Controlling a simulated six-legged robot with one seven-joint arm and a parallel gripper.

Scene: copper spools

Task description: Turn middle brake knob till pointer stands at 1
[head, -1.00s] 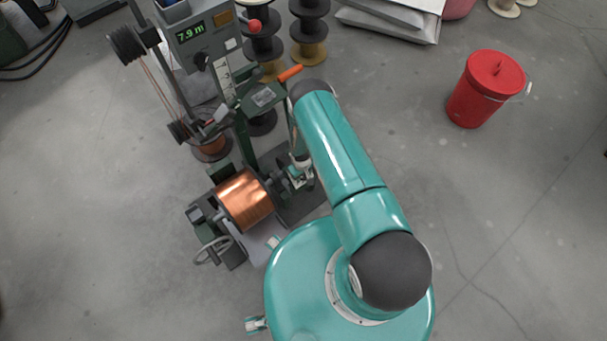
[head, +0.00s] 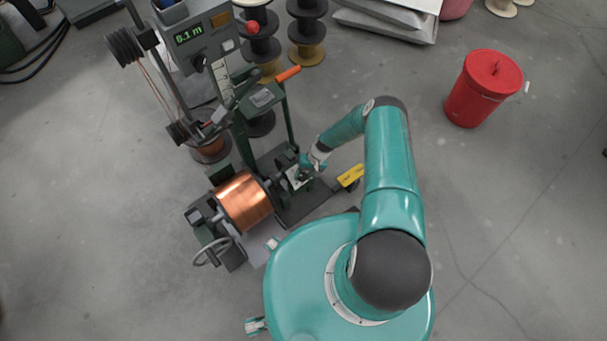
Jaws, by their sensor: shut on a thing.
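The winding machine has a copper-wound spool (head: 244,200) at its front. Just right of the spool, a small white plate (head: 294,180) sits on the machine's dark base. My gripper (head: 301,174) reaches down from the upper right to this plate and is shut on a small dark knob there. The fingers hide most of the knob. The pointer and the dial numbers are too small and covered to read.
A green upright with an orange handle (head: 287,74) stands behind my gripper. The control box (head: 205,43) has a lit green display. A red bucket (head: 482,90) stands at right on clear floor.

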